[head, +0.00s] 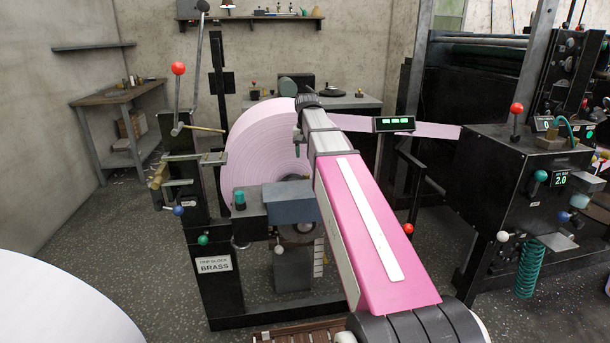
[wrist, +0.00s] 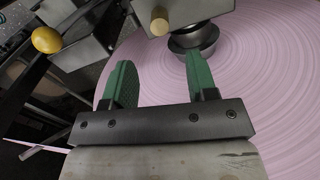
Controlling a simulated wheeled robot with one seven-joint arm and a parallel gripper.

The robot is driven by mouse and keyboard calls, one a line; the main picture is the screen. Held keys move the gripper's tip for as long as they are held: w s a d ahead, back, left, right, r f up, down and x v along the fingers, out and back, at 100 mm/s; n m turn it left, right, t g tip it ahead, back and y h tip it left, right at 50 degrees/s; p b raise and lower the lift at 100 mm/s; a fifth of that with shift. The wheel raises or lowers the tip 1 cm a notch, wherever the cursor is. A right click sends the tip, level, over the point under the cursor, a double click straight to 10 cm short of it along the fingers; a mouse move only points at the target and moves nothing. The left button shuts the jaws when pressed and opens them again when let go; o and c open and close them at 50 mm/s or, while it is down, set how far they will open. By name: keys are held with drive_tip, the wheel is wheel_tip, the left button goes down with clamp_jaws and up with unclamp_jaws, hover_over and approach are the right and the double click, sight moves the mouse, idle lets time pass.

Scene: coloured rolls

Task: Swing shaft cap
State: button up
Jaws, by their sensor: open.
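The large pale pink roll (head: 255,150) stands upright on a black stand, and its face fills much of the wrist view (wrist: 270,75). A dark round shaft end (wrist: 196,40) shows near the top of the wrist view. A grey block (wrist: 190,8) with a brass knob (wrist: 159,22) sits just above it, perhaps the shaft cap; I cannot tell for sure. My gripper (wrist: 160,66) is open, its green-padded fingers apart with nothing between them. The right fingertip appears close below the shaft end; contact is unclear. In the head view my pink arm hides the gripper.
The black stand bears a red-knobbed lever (head: 178,69) and a sign reading BRASS (head: 213,264). A blue-grey block (head: 290,203) is before the roll's lower middle. A yellow knob (wrist: 46,40) is at the wrist view's left. A black machine (head: 515,190) stands right.

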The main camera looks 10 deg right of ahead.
sight(307, 174)
wheel_tip(307, 174, down, 10)
drive_tip(key=shift+f, duration=0.1)
idle(0.4)
clamp_jaws()
